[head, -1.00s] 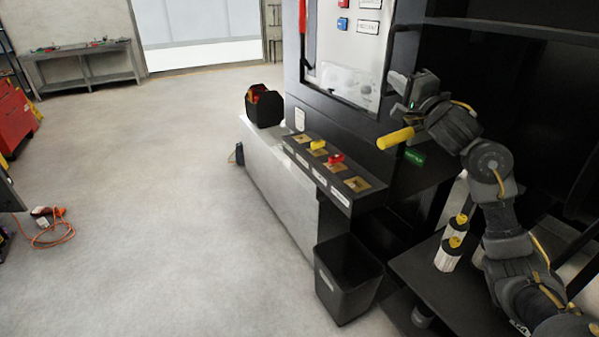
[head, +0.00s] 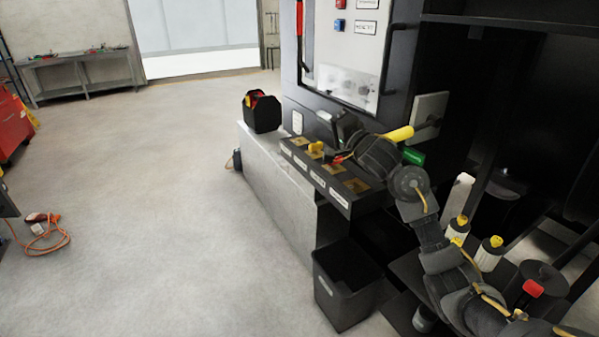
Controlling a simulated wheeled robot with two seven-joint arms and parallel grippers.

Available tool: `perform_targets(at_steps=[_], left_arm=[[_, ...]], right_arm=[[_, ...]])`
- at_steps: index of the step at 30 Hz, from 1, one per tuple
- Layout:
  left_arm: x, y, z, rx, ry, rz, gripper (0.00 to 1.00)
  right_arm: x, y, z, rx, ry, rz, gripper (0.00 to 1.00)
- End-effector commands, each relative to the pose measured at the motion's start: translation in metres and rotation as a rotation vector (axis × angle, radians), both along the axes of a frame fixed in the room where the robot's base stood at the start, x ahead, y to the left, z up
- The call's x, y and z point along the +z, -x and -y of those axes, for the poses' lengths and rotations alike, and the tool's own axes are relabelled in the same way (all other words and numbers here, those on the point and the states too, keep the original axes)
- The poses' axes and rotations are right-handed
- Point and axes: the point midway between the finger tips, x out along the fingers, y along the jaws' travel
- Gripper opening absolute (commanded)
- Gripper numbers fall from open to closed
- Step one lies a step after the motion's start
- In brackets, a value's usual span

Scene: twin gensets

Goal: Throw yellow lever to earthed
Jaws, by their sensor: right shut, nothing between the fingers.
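The yellow lever (head: 399,133) sticks out to the left from a grey plate (head: 430,112) on the dark cabinet. A green label (head: 413,156) is just below it. The lever's left end is close to my right wrist in the picture, and I cannot tell whether they touch. My right gripper (head: 335,123) is shut and empty, to the left of the lever, above the sloped panel with yellow and red knobs. It is apart from the lever's handle. My left gripper is not in view.
A black bin (head: 345,290) stands below. A black tool bag (head: 262,112) sits on the ledge. Yellow-topped canisters (head: 489,254) stand at lower right.

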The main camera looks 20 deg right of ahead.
Motion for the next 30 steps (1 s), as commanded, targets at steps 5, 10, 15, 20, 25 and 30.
perform_targets(at_steps=[5,10,15,20,25,30], left_arm=[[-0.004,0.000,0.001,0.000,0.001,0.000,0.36],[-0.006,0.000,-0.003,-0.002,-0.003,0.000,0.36],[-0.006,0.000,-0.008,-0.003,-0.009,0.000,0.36],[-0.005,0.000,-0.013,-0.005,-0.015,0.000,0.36],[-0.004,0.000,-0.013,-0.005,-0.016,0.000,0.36],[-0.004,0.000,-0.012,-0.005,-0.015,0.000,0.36]], right_arm=[[-0.031,-0.008,-0.017,0.014,0.041,-0.021,0.00],[-0.057,-0.013,-0.033,0.027,0.085,-0.037,0.00],[-0.087,-0.018,-0.042,0.030,0.127,-0.064,0.00],[-0.116,-0.021,-0.045,0.024,0.162,-0.093,0.00],[-0.141,-0.023,-0.047,0.021,0.191,-0.118,0.00],[-0.154,-0.023,-0.049,0.020,0.210,-0.130,0.00]])
